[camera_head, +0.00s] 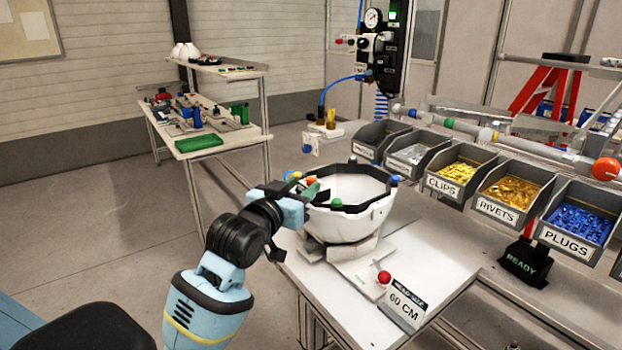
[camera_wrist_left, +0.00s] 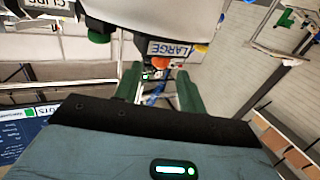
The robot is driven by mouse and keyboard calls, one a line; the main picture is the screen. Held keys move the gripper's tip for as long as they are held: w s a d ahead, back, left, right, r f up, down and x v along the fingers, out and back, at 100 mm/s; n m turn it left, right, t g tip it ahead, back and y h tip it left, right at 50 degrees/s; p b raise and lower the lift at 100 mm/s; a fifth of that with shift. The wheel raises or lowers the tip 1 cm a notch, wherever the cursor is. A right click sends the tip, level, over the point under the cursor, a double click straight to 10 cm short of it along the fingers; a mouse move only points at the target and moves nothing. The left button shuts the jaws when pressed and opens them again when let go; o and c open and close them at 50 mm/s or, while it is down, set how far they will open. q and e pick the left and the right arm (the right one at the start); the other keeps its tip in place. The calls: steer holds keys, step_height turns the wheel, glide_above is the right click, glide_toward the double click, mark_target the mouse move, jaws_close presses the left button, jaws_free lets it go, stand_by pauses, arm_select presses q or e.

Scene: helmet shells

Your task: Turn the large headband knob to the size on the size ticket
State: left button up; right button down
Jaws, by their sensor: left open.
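A white helmet shell (camera_head: 352,222) sits open side up on a stand (camera_head: 340,252) on the bench. In the left wrist view the open fingers (camera_wrist_left: 158,78) point toward a tag reading LARGE (camera_wrist_left: 170,48) on the shell, and I see nothing held. The size ticket (camera_head: 404,308) reads 60 CM. My right gripper is not in view.
A red ball-topped button (camera_head: 384,278) stands before the stand, near the ticket. Labelled bins (camera_head: 497,209) of clips, rivets and plugs line the right side, with a READY sign (camera_head: 525,262) below. A gauge panel (camera_head: 384,45) stands behind. The bench right of the shell is clear.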

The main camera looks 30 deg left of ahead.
mark_target(309, 180)
arm_select(q)
steer(key=shift+w+a, duration=0.1)
steer(key=shift+w, duration=2.4)
jaws_close()
